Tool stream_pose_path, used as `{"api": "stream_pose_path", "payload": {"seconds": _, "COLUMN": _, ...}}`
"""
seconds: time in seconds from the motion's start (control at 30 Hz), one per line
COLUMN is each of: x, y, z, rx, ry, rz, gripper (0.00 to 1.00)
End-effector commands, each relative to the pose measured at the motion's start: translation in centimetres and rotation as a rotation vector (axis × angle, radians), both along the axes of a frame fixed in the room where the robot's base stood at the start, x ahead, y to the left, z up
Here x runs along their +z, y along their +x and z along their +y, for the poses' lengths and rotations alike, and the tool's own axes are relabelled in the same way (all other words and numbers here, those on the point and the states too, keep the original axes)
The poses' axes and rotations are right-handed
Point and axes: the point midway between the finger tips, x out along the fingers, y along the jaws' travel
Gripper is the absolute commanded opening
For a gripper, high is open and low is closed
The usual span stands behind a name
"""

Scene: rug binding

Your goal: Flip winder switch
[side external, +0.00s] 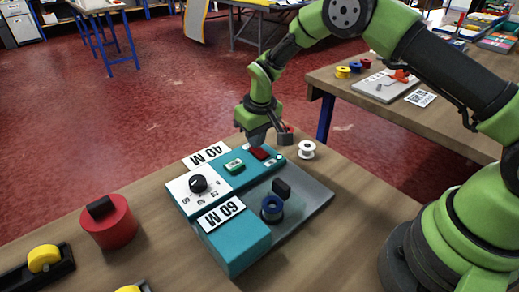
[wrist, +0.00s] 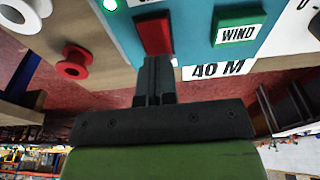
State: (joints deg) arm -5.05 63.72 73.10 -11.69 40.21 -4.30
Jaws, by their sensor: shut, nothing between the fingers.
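The winder (side external: 232,255) is a teal machine with 40 M and 60 M labels on the wooden table. Its red switch (side external: 259,152) is on the far part of the top, beside a green-and-white WIND label (side external: 234,166). In the wrist view the red switch (wrist: 152,35) is just beyond my fingertips, beside the WIND label (wrist: 238,34). My gripper (side external: 257,142) is shut and empty, pointing down close to the switch. Whether it touches the switch I cannot tell.
A black dial (side external: 198,184) sits on the winder's white panel. A white spool (side external: 306,149) is close to my gripper. A red cylinder (side external: 109,222) stands at the left.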

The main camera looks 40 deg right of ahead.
Motion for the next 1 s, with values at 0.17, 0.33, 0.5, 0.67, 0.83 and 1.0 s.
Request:
{"api": "stream_pose_path", "payload": {"seconds": 0.17, "x": -0.3, "y": 0.0, "z": 0.0, "rx": 0.0, "ry": 0.0, "rz": 0.0, "gripper": 0.0}}
{"api": "stream_pose_path", "payload": {"seconds": 0.33, "x": -0.6, "y": 0.0, "z": 0.0, "rx": 0.0, "ry": 0.0, "rz": 0.0, "gripper": 0.0}}
{"api": "stream_pose_path", "payload": {"seconds": 0.5, "x": -0.8, "y": 0.0, "z": 0.0, "rx": 0.0, "ry": 0.0, "rz": 0.0, "gripper": 0.0}}
{"api": "stream_pose_path", "payload": {"seconds": 0.67, "x": -0.5, "y": 0.0, "z": 0.0, "rx": 0.0, "ry": 0.0, "rz": -0.002, "gripper": 0.0}}
{"api": "stream_pose_path", "payload": {"seconds": 0.83, "x": 0.9, "y": 0.0, "z": 0.0, "rx": 0.0, "ry": 0.0, "rz": -0.003, "gripper": 0.0}}
{"api": "stream_pose_path", "payload": {"seconds": 1.0, "x": 2.4, "y": 0.1, "z": 0.0, "rx": 0.0, "ry": 0.0, "rz": -0.003, "gripper": 0.0}}
